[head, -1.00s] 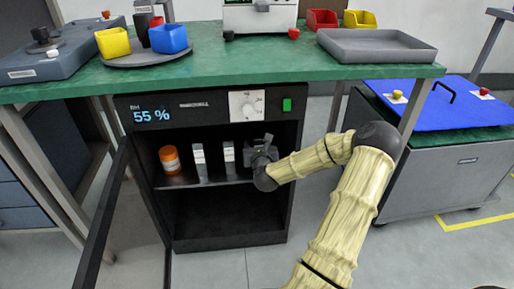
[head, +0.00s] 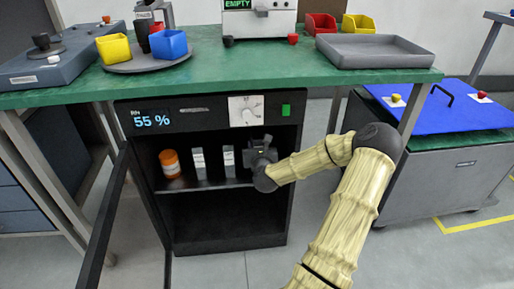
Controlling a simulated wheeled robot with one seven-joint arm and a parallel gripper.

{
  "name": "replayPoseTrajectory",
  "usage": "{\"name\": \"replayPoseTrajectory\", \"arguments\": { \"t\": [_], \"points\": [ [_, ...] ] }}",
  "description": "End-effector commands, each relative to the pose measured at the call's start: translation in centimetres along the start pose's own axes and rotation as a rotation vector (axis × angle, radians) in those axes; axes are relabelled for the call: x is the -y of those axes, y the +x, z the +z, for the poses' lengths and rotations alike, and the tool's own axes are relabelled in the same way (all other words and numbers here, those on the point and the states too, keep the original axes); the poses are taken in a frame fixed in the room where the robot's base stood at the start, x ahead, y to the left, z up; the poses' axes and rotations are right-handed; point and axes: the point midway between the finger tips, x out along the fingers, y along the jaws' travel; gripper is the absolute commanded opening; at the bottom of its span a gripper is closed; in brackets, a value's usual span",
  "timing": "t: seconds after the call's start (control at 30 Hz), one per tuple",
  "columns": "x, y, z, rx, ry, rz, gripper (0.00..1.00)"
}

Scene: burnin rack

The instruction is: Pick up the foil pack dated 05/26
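Two slim silver-grey foil packs, the left one (head: 199,163) and the right one (head: 229,161), stand upright on the upper shelf of the open dry cabinet (head: 184,219). Their print is too small to read, so I cannot tell which is dated 05/26. My gripper (head: 256,152) is inside the cabinet at shelf height, just right of the right pack. Its fingers point into the cabinet and are partly hidden by the wrist, so I cannot tell if they are open or hold anything.
An orange jar (head: 170,164) with a white label stands left of the packs. The cabinet's door (head: 103,220) hangs open at the left. The green bench top (head: 270,75) overhangs the cabinet. The lower compartment looks empty.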

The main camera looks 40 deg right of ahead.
Motion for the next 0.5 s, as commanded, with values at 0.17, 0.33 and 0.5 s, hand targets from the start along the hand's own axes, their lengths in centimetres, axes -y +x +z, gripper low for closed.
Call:
{"name": "replayPoseTrajectory", "arguments": {
  "t": [0.17,0.33,0.5],
  "points": [
    [0.0,-0.6,3.0,0.003,-0.001,0.000,0.01],
    [0.0,-4.0,1.7,-0.001,0.000,0.002,0.01],
    [0.0,-8.0,0.8,-0.003,0.001,0.002,0.01]
  ]
}}
